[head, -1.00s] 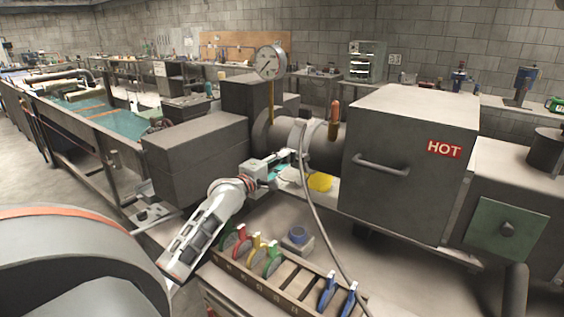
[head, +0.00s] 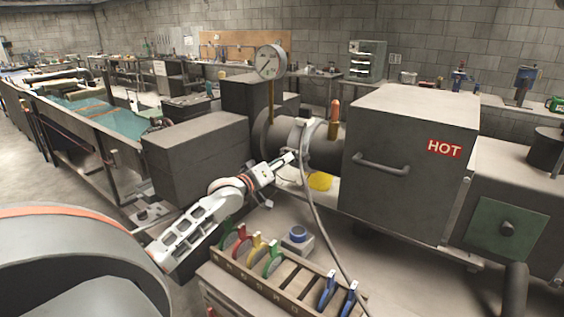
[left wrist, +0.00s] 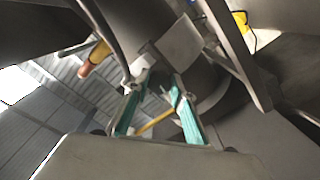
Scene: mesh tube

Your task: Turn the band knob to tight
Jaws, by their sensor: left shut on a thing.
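The metal band (head: 308,135) wraps the dark tube (head: 328,150) between the grey block and the hot box. My left gripper (head: 291,157) reaches in from the left to the lower left side of the band. In the left wrist view its teal fingers (left wrist: 158,98) stand a little apart, closed on a small grey part that I take for the band knob (left wrist: 157,88). The knob is mostly hidden by the fingers in both views, and its setting cannot be read. My right gripper is not in view.
A cable (head: 312,205) hangs from the band close to my left gripper. A rack (head: 285,295) of coloured tools stands below. The box marked HOT (head: 405,165) is on the right, and a dial gauge (head: 270,62) stands above the tube. A yellow patch (head: 320,181) lies under the tube.

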